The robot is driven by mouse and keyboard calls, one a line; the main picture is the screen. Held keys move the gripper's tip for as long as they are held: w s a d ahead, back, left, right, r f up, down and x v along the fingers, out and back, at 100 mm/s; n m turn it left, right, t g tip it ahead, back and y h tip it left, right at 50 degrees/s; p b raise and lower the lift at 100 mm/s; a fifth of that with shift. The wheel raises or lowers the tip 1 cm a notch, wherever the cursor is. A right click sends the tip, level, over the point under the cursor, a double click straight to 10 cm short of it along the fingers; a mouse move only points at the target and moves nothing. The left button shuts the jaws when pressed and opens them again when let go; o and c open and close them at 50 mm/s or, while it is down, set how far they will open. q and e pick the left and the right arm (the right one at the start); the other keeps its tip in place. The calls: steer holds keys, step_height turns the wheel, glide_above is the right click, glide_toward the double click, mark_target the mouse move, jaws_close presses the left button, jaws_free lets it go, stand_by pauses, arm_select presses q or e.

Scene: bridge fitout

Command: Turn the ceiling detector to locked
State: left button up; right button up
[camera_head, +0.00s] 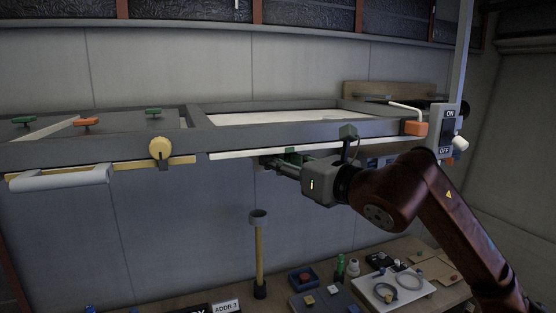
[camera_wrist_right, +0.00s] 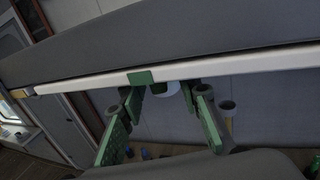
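My right gripper (camera_head: 277,162) is just under the front edge of the frame, pointing left. I see no contact. My left gripper is not in view.
The space left of the gripper is clear.

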steer(key=v, duration=1.2)
steer(key=shift+a, duration=0.1)
